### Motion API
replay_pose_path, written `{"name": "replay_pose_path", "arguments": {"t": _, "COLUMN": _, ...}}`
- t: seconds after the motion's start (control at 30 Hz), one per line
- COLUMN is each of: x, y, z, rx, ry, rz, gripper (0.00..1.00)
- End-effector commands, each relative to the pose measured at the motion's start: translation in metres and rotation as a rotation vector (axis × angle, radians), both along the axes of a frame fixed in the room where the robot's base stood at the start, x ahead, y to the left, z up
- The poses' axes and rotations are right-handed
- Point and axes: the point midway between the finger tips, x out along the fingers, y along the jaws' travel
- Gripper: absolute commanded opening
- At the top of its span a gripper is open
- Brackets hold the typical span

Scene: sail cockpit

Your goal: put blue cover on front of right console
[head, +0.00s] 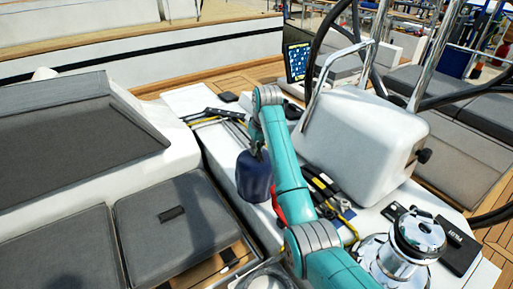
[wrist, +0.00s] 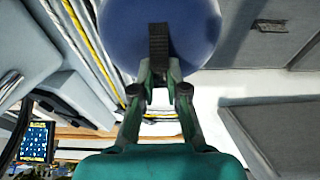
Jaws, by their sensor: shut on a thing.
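The blue cover (head: 254,180) is a dark blue rounded piece near the middle of the head view. It hangs below my gripper (head: 257,151), by the left edge of the white console top. In the wrist view the blue cover (wrist: 120,35) fills the top middle. My gripper (wrist: 160,65) is shut on it there, at a dark ribbed strip. From these views I cannot tell whether the cover touches the surface beneath it. The white right console (head: 365,130) stands to the right of my arm, with a steel rail and a wheel around it.
Tools (head: 328,190) lie on the white top beside my arm. A chrome winch (head: 418,235) and a black box (head: 458,245) stand at the lower right. A lit screen (head: 297,62) is behind. Grey cushions (head: 165,225) with a small dark item lie at the left.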

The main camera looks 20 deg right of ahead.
Motion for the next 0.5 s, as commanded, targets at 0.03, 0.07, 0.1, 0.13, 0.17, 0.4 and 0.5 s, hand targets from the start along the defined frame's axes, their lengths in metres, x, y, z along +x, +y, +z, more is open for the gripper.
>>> {"name": "replay_pose_path", "arguments": {"t": 0.03, "x": 0.0002, "y": 0.0001, "z": 0.0006, "rx": 0.000, "ry": -0.001, "rz": 0.000, "gripper": 0.00}}
{"name": "replay_pose_path", "arguments": {"t": 0.07, "x": 0.0002, "y": 0.0001, "z": 0.0006, "rx": 0.000, "ry": -0.001, "rz": 0.000, "gripper": 0.00}}
{"name": "replay_pose_path", "arguments": {"t": 0.1, "x": 0.0002, "y": 0.0000, "z": 0.0006, "rx": 0.000, "ry": -0.001, "rz": 0.000, "gripper": 0.00}}
{"name": "replay_pose_path", "arguments": {"t": 0.13, "x": 0.0002, "y": 0.0000, "z": 0.0006, "rx": 0.000, "ry": -0.001, "rz": 0.000, "gripper": 0.00}}
{"name": "replay_pose_path", "arguments": {"t": 0.17, "x": 0.0002, "y": 0.0000, "z": 0.0006, "rx": 0.000, "ry": -0.001, "rz": 0.000, "gripper": 0.00}}
{"name": "replay_pose_path", "arguments": {"t": 0.4, "x": 0.0001, "y": 0.0000, "z": 0.0004, "rx": 0.000, "ry": -0.001, "rz": 0.000, "gripper": 0.42}}
{"name": "replay_pose_path", "arguments": {"t": 0.5, "x": 0.0001, "y": 0.0000, "z": 0.0003, "rx": 0.000, "ry": 0.000, "rz": 0.000, "gripper": 0.42}}
